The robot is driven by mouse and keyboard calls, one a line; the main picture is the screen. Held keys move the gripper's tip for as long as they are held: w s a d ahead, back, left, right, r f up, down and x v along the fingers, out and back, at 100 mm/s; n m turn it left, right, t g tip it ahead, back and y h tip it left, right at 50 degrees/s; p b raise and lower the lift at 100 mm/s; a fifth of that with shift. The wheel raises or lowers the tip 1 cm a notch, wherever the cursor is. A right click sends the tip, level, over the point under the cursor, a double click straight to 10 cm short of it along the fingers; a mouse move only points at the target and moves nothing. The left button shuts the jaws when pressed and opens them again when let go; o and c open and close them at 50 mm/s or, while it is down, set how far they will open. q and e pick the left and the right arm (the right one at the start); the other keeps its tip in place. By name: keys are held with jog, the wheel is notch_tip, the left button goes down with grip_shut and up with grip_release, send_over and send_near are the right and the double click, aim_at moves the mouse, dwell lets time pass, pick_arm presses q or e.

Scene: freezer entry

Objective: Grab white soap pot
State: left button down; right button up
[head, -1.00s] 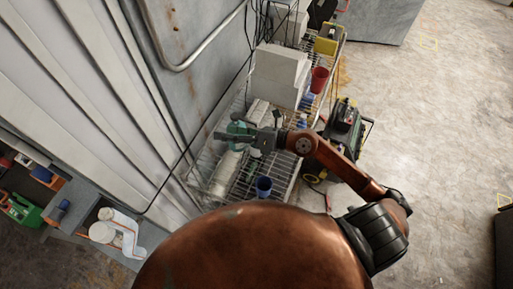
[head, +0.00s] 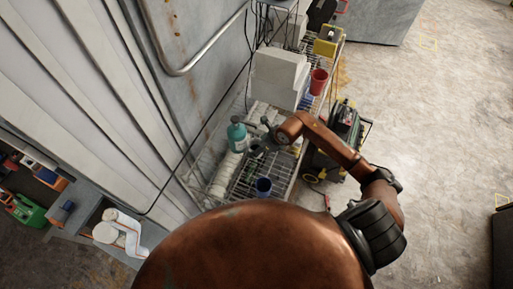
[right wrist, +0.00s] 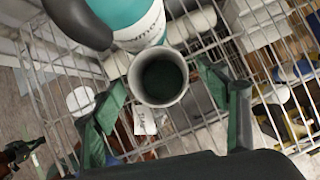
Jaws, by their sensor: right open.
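A white round pot with a dark inside (right wrist: 159,78), which looks like the soap pot, stands on the wire shelf. In the right wrist view it is seen from above, between the spread fingers. My right gripper (head: 260,146) is open over the shelf; its green fingers also show in the right wrist view (right wrist: 164,92), one on each side of the pot. I cannot tell whether they touch it. In the head view the pot is hard to make out at the gripper. My left gripper is out of view.
A teal bottle (head: 237,136) stands close beside the pot. A ridged wall borders the left.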

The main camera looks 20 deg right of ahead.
jog(key=shift+x, duration=1)
jog(key=c, duration=1.4)
jog(key=shift+r, duration=0.15)
